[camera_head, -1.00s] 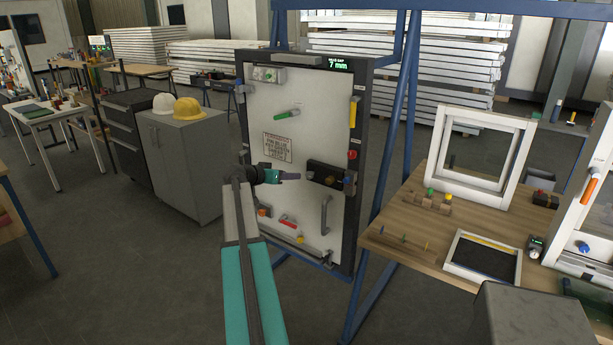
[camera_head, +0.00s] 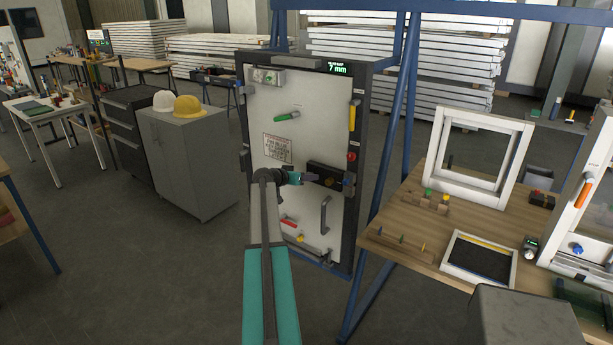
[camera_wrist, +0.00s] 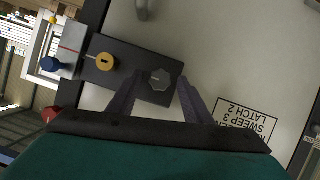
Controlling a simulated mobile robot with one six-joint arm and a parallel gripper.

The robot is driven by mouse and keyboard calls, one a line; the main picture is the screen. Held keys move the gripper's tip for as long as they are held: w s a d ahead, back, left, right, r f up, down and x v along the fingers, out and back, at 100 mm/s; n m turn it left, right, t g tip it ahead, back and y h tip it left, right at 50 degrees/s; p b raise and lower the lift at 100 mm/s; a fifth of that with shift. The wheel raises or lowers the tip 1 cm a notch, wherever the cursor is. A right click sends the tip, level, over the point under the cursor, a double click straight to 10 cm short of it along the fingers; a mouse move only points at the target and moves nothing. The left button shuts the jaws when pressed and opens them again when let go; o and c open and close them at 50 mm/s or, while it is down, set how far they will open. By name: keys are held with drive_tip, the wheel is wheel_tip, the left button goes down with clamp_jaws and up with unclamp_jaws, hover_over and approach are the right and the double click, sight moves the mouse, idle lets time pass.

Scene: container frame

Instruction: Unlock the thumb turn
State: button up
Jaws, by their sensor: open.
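A dark lock block (camera_head: 326,172) sits at the right middle of the pale door panel (camera_head: 270,105). In the wrist view the block (camera_wrist: 133,88) carries a grey faceted knob (camera_wrist: 160,79) and a round brass piece with a dark slot (camera_wrist: 106,62). Neither is labelled, so I cannot tell for certain which is the thumb turn. My gripper (camera_head: 303,179) is open at the block's left end. In the wrist view my gripper (camera_wrist: 161,82) has one finger on each side of the grey knob. I cannot tell whether they touch it.
A silver plate with a blue knob (camera_wrist: 50,64) adjoins the block. A grey pull handle (camera_head: 324,214) is below it, and a green-handled lever (camera_head: 287,116) above left. A printed sign (camera_head: 277,148) is left of my gripper. The display (camera_head: 338,69) reads 7 mm.

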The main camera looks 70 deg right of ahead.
drive_tip(key=shift+d, duration=0.15)
drive_tip(key=c, duration=1.1)
drive_tip(key=shift+o, duration=0.2)
drive_tip(key=shift+f+n+g+b, duration=0.2)
drive_tip(key=shift+n+g+b, duration=0.1)
drive_tip(key=shift+b, duration=0.65)
drive_tip(key=shift+w+d+f+n+g+h+b, duration=0.1)
drive_tip(key=shift+n+g+h+b, duration=0.25)
drive_tip(key=shift+n+g+b, duration=1.3)
drive_tip(key=shift+w+a+f+n+g+h+b, duration=0.15)
drive_tip(key=shift+n+g+h+b, duration=0.3)
drive_tip(key=shift+n+b, duration=2.3)
drive_tip(key=shift+w+d+f+n+g+h+b, duration=0.25)
drive_tip(key=shift+n+g+b, duration=0.85)
drive_tip(key=shift+n+b, duration=1.1)
drive_tip(key=shift+s+a+r+n, duration=0.1)
drive_tip(key=shift+s+r+n, duration=0.05)
drive_tip(key=shift+n, duration=0.15)
